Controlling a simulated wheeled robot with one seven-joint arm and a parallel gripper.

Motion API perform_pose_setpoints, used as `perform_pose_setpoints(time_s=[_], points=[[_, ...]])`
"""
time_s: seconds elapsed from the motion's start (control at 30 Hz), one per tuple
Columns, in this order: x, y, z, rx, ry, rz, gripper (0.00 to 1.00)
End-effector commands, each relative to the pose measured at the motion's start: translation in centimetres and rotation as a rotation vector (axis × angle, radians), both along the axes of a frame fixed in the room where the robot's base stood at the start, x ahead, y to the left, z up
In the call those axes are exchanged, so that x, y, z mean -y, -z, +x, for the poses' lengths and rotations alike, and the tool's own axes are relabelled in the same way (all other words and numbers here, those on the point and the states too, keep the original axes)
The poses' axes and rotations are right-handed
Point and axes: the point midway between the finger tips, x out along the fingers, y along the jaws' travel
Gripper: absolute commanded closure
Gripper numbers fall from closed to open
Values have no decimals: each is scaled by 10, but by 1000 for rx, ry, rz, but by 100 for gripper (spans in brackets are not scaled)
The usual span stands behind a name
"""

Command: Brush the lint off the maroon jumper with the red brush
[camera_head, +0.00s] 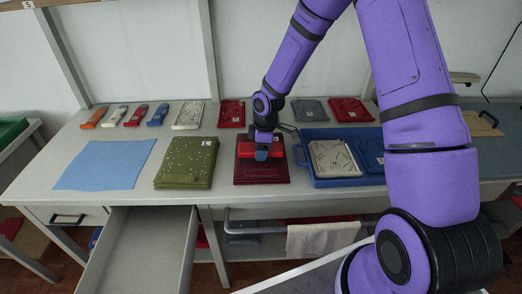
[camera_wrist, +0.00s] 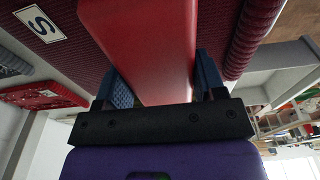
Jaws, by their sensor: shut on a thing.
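The maroon jumper (camera_head: 268,173) lies folded on the table, in front of me near the middle. Its ribbed knit (camera_wrist: 240,45) and a white "S" label (camera_wrist: 38,24) show in the wrist view. My gripper (camera_head: 263,153) is over the jumper's far half, with its blue fingers shut on the red brush (camera_wrist: 150,45). The brush (camera_head: 245,149) lies across the jumper from left to right in the head view. I cannot tell whether its underside touches the knit. No lint is clear on the visible part of the jumper; the rest is hidden by brush and gripper.
An olive jumper (camera_head: 170,173) with pale specks lies left, beyond it a blue cloth (camera_head: 75,178). A blue tray (camera_head: 345,182) with folded garments stands close right. Folded garments and several slim coloured items line the back. An open drawer (camera_head: 140,245) juts out at front left.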

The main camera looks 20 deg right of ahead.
Motion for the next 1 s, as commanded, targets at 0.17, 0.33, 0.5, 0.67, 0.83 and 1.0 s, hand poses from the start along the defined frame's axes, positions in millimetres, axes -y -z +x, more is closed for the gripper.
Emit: perform_pose_setpoints(time_s=[0.17, 0.33, 0.5, 0.67, 0.83, 1.0], points=[[3, 1, 7, 0, 1, 1, 55], [6, 2, 17, 0, 1, 0, 55], [8, 2, 21, 1, 1, 0, 55], [10, 2, 28, 1, 2, 0, 55], [14, 1, 38, 0, 2, 0, 55], [15, 0, 41, 0, 1, 0, 55]])
